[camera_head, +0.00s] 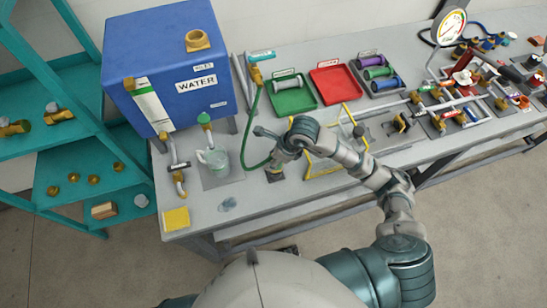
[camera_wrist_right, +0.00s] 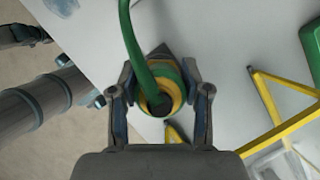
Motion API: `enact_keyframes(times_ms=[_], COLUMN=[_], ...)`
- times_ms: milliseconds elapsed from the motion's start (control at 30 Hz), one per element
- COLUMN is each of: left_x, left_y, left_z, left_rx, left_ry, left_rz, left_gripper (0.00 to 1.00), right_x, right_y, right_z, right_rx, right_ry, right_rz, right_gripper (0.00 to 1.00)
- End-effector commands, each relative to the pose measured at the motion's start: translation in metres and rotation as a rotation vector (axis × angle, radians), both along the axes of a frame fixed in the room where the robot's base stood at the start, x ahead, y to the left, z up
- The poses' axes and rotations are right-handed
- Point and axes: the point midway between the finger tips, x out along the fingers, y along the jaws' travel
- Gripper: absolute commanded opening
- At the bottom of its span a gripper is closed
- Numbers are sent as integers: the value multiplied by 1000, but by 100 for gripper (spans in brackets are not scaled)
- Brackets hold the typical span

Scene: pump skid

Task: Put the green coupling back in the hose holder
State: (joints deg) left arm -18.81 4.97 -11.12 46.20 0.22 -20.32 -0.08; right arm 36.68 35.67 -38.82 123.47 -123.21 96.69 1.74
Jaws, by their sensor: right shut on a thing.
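The green coupling (camera_wrist_right: 160,101) is at the end of the green hose (camera_head: 247,125), between the fingers of my right gripper (camera_head: 277,160). In the right wrist view, my right gripper (camera_wrist_right: 161,92) is shut on it, with one finger on each side. A yellow ring shows around the coupling, and a dark grey block (camera_wrist_right: 161,51) lies just behind it. In the head view, a small dark and yellow block (camera_head: 274,176), likely the hose holder, stands directly below the gripper. I cannot tell whether the coupling is seated in it or just above. My left gripper is out of view.
A blue water tank (camera_head: 165,60) stands at the back left, with a clear jug (camera_head: 216,160) in front. A yellow frame (camera_head: 325,168) stands just right of the gripper. Green (camera_head: 292,102) and red (camera_head: 336,83) trays lie behind. The front table edge is close.

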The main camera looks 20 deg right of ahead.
Motion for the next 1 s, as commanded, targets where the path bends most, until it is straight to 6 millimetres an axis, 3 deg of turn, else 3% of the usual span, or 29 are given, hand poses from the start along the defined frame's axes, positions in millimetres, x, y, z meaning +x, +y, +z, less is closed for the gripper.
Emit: enact_keyframes(times_ms=[933,967,1000], left_x=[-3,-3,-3], left_y=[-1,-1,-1], left_z=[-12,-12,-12], left_rx=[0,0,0], left_ry=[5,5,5], left_rz=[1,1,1], left_gripper=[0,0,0], right_x=[0,0,0], right_y=[-1,-1,-1], right_z=[-15,-15,-15], right_rx=[0,0,-1], right_ry=[3,3,2], right_rz=[0,0,-1], right_gripper=[6,50,60])
